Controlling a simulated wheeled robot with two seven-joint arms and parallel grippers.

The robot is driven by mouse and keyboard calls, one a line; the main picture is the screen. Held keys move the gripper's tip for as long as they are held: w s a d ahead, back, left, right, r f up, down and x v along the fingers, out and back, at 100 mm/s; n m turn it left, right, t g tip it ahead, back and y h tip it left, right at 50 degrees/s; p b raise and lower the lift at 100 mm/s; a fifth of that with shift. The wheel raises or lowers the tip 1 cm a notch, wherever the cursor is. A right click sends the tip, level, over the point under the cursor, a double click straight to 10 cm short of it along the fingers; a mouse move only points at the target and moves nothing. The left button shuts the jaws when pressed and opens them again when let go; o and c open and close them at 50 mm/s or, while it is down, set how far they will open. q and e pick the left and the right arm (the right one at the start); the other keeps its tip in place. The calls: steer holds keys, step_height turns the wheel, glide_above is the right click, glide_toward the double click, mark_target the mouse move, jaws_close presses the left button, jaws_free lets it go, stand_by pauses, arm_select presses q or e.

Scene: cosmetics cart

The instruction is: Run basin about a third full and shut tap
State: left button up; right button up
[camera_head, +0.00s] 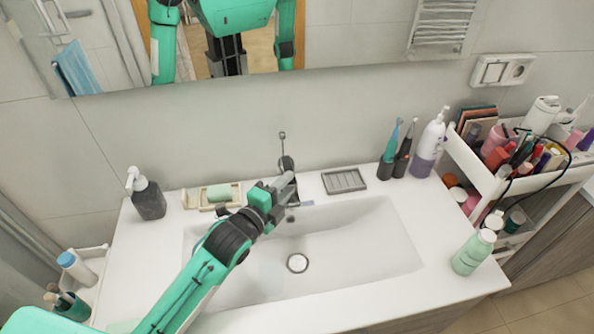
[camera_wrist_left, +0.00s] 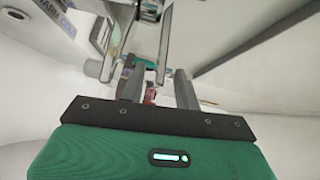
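The white basin (camera_head: 350,240) is set in the counter, with a round drain (camera_head: 297,263) in its floor. I see no clear water in it. The tap (camera_head: 287,165) stands at the basin's back edge, a dark body with a thin upright lever (camera_head: 282,140). My left gripper (camera_head: 283,187) is at the tap, in front of its body, and hides part of it and the spout. In the left wrist view its two fingers (camera_wrist_left: 158,88) are apart, with the shiny tap parts (camera_wrist_left: 150,35) beyond them. I cannot tell whether it touches the tap. My right gripper is out of view.
A soap dish (camera_head: 218,194) and a dark pump bottle (camera_head: 148,197) stand left of the tap. A grey tray (camera_head: 344,181), toothbrush holders and a pump bottle (camera_head: 430,145) stand right. A green bottle (camera_head: 473,252) is at the right edge, beside a loaded cart (camera_head: 470,165).

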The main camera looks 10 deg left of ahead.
mark_target(295, 178)
arm_select(q)
steer(key=x, duration=0.3)
steer(key=shift+d+r+p, duration=0.1)
steer(key=shift+p, duration=0.2)
steer(key=shift+w+d, duration=0.15)
steer(key=shift+w, duration=0.15)
steer(key=shift+w+d, duration=0.1)
steer(key=shift+w, duration=0.1)
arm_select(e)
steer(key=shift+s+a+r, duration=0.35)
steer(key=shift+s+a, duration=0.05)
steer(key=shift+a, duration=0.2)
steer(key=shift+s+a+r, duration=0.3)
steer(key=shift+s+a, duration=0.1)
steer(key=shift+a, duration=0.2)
